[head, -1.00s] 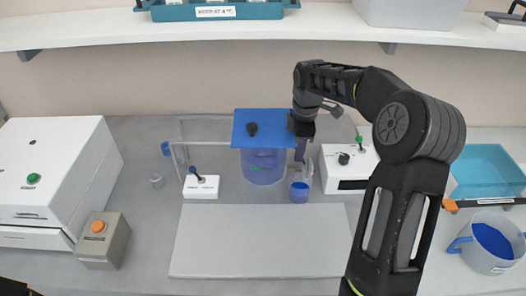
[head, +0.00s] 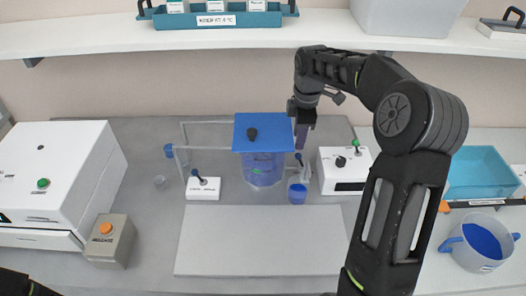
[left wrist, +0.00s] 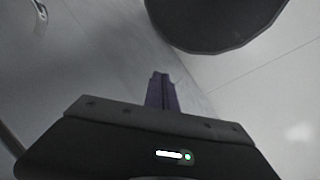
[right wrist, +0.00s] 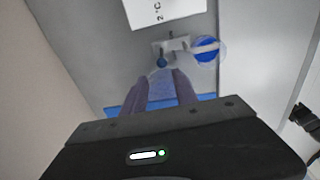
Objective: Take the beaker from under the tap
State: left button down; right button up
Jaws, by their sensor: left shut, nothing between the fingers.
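The beaker (head: 297,196) holds blue liquid and stands on the bench beside the blue-lidded tank, below a small tap with a blue handle (head: 299,158). In the right wrist view the beaker (right wrist: 208,52) is beyond the fingertips and to the right, next to the tap (right wrist: 172,46). My right gripper (head: 302,142) hangs above the tap and beaker, apart from the beaker. Its two purple fingers (right wrist: 160,88) are spread with nothing between them. My left gripper (left wrist: 161,92) has its fingers together and is empty; its fingers are not visible in the head view.
The tank (head: 262,168) with its blue lid (head: 262,131) stands close left of the beaker. A white control box (head: 344,170) is close on the right. A bare grey mat (head: 262,240) lies in front. A blue-filled jug (head: 482,243) and teal tray (head: 486,174) are far right.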

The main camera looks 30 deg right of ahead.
aim_at(298, 191)
jog(key=k, duration=1.5)
